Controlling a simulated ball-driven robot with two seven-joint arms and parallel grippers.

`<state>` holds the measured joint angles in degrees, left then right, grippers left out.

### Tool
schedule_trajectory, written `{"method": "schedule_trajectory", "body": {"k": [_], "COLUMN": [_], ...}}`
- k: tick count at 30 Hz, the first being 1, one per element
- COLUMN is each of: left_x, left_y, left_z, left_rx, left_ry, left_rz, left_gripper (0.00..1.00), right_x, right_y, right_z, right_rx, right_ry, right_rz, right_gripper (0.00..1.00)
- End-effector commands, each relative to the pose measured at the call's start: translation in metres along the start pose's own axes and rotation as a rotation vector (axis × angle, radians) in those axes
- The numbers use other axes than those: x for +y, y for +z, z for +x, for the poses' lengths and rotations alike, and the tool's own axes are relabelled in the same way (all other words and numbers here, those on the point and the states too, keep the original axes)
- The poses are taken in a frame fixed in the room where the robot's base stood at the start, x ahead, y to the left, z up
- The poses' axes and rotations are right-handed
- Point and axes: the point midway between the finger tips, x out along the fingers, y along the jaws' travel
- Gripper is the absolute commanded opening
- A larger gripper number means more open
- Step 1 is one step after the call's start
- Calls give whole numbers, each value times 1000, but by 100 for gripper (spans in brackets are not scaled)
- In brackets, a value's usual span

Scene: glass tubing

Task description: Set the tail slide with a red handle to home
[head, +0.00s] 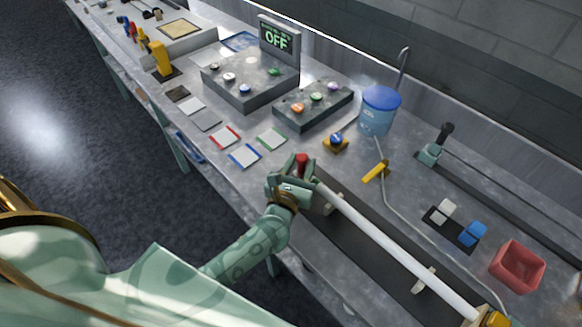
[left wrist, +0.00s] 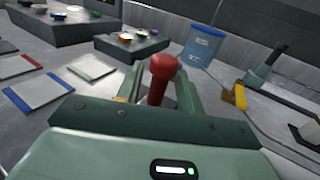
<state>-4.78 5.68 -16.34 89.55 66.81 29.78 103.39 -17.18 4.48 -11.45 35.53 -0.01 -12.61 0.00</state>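The red handle (head: 302,161) stands upright at the near edge of the bench, by the upper left end of a long white glass tube (head: 395,248). My left gripper (head: 299,172) is at the handle, with a finger on either side. In the left wrist view the red knob and stem (left wrist: 160,80) stand between the two fingers, with a small gap showing on each side, so the gripper looks open. The handle's base and the slide under it are hidden by my gripper. My right gripper is not in view.
A blue-lidded container (head: 379,112), a grey button box (head: 250,80) and a second button box (head: 313,105) stand behind. A yellow piece (head: 376,172) lies right of the handle. A red bin (head: 517,266) is at the far right. Flat coloured-edged tiles (head: 244,156) lie left.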

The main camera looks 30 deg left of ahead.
Motion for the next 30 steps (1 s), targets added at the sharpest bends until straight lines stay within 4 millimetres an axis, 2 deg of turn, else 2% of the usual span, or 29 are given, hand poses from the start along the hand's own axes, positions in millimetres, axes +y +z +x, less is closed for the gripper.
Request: {"method": "schedule_trajectory", "body": {"k": [15,21,30], "left_x": [0,-1,-1], "left_y": [-1,0,1], "left_z": [-126,-151,-154], "left_rx": [1,-1,-3], "left_ry": [-2,-1,-1], "left_rz": [1,0,1], "left_gripper": [37,37,37], "right_x": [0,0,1], "right_y": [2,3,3], "right_z": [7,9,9], "right_rx": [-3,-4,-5], "right_ry": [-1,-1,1], "right_rz": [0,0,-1], "right_gripper": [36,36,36]}}
